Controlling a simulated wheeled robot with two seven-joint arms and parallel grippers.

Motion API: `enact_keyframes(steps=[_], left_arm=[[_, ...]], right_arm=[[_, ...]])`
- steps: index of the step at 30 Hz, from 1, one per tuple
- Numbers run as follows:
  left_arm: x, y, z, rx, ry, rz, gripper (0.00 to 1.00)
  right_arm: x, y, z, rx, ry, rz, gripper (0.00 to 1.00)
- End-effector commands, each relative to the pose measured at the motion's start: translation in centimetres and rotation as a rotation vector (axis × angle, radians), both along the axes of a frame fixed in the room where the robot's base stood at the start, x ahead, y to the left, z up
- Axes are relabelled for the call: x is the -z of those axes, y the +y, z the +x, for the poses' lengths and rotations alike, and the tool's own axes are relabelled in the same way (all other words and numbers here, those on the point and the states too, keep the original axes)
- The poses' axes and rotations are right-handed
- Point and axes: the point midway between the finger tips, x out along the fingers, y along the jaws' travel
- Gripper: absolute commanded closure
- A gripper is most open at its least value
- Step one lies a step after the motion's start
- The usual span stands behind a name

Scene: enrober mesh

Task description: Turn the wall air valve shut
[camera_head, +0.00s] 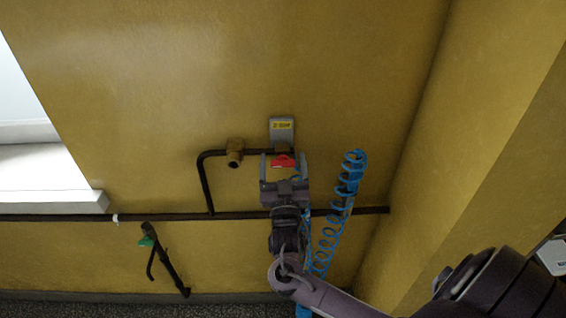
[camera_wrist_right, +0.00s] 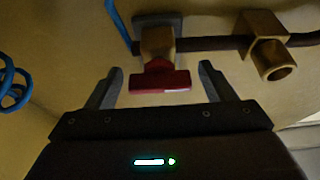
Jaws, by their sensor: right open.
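In the right wrist view the red handle (camera_wrist_right: 160,80) lies crosswise below the brass body (camera_wrist_right: 158,42). My right gripper (camera_head: 284,162) is open at the valve. In the wrist view its two fingers (camera_wrist_right: 162,84) stand to either side of the red handle, with a gap on both sides. Whether the handle is fully between the fingertips in depth is hard to tell. My left gripper is not in view.
A brass fitting (camera_head: 235,152) sits on the pipe left of the valve. A blue coiled hose (camera_head: 331,229) hangs to the right. A long dark pipe (camera_head: 160,217) runs along the wall. A green-handled valve (camera_head: 147,241) is lower left. A wall corner stands at right.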

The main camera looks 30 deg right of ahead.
Motion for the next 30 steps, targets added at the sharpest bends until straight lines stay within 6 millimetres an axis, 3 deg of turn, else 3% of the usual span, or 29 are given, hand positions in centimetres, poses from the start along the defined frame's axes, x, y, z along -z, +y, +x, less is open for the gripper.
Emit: enact_keyframes(steps=[3,13,22,30], left_arm=[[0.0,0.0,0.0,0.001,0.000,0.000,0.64],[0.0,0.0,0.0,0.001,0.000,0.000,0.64],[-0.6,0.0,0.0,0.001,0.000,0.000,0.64],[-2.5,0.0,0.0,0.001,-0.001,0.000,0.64]], right_arm=[[0.0,0.0,0.0,0.000,0.000,0.000,0.26],[0.0,0.0,0.0,0.000,0.000,-0.001,0.68],[-0.1,0.0,0.0,0.001,0.022,-0.036,0.68],[-0.4,-0.1,-0.1,0.002,0.109,-0.174,0.68]])
